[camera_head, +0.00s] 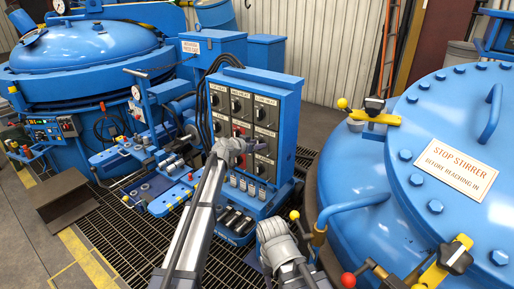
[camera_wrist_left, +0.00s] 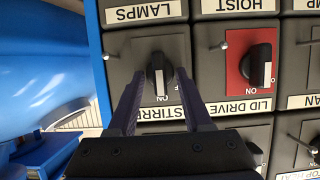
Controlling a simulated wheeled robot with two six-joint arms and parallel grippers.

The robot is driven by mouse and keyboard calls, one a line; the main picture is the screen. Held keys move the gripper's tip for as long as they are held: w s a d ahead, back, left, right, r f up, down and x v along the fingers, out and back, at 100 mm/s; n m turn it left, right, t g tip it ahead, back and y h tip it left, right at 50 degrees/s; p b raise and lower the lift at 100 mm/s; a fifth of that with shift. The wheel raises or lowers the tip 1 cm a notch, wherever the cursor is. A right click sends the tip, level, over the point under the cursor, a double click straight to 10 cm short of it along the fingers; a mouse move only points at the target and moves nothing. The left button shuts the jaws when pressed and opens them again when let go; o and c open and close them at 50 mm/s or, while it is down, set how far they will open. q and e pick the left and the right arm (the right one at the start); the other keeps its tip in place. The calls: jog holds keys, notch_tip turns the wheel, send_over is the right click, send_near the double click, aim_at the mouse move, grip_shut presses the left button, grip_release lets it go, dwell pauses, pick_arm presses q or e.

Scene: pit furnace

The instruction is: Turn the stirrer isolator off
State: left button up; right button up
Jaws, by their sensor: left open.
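The switch panel (camera_head: 240,125) is on a blue cabinet, with dark rotary switches in rows. In the left wrist view the labels appear upside down. The stirrer isolator (camera_wrist_left: 158,72) is a black knob on a dark plate, above a partly hidden label reading "STIRR". Its white mark points toward ON; OFF is printed to the side. I cannot tell how deep the tips reach. My right gripper is not in view.
The red-plated lid drive switch (camera_wrist_left: 260,70) is close beside the right jaw. Small pins stick out near the switches. A large blue lid (camera_head: 440,150) stands right of the panel. Another furnace (camera_head: 85,55) is at the back left. Grating floor (camera_head: 110,225) is open at front left.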

pick_arm(q)
jog(key=shift+c, duration=0.2)
grip_shut()
dwell(0.5)
